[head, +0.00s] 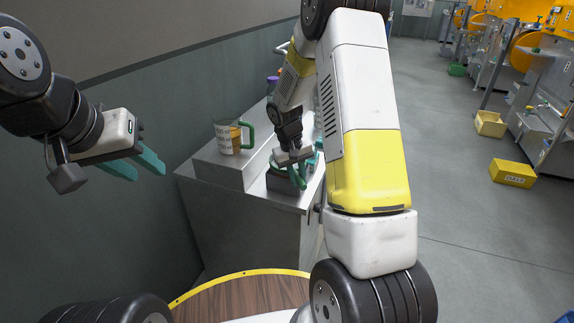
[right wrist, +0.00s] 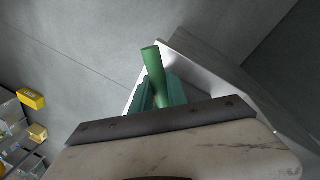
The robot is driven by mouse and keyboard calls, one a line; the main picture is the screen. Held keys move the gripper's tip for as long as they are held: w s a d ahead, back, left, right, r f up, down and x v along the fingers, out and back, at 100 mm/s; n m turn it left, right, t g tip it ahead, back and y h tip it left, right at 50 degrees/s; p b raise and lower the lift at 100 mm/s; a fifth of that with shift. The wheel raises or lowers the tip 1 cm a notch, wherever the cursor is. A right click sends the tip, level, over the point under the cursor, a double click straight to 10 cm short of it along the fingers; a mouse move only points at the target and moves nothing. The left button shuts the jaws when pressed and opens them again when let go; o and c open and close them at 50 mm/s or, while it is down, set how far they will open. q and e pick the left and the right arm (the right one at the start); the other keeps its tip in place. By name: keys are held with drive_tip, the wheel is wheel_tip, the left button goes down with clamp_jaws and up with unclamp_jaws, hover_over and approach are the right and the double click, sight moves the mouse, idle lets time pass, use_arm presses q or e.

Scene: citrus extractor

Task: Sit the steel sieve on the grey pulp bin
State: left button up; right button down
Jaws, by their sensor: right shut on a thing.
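My right gripper (head: 299,172) is low over the near end of the steel counter, and its teal fingers are shut on a green handle (right wrist: 155,72) in the right wrist view. I take this for the sieve's handle; the steel bowl cannot be made out in either view. A dark grey box (head: 282,184), apparently the pulp bin, sits on the counter just below the right gripper, which partly hides it. Whether the sieve touches the bin cannot be told. My left gripper (head: 137,166) hangs empty in the air at the left, its teal fingers apart.
A clear jug (head: 228,139) with a green handle stands on the raised counter (head: 210,166) left of the bin. A purple-topped item (head: 272,82) stands farther back. My right arm hides the counter's right side. Yellow boxes (head: 513,173) lie on the open floor at right.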

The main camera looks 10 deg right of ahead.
drive_tip(key=shift+f, duration=0.5)
drive_tip(key=c, duration=1.2)
unclamp_jaws()
drive_tip(key=r, duration=0.2)
drive_tip(key=a+r, duration=0.1)
drive_tip(key=r, duration=0.4)
drive_tip(key=shift+s+a+r, duration=0.15)
drive_tip(key=shift+a+r, duration=0.05)
drive_tip(key=shift+r, duration=0.15)
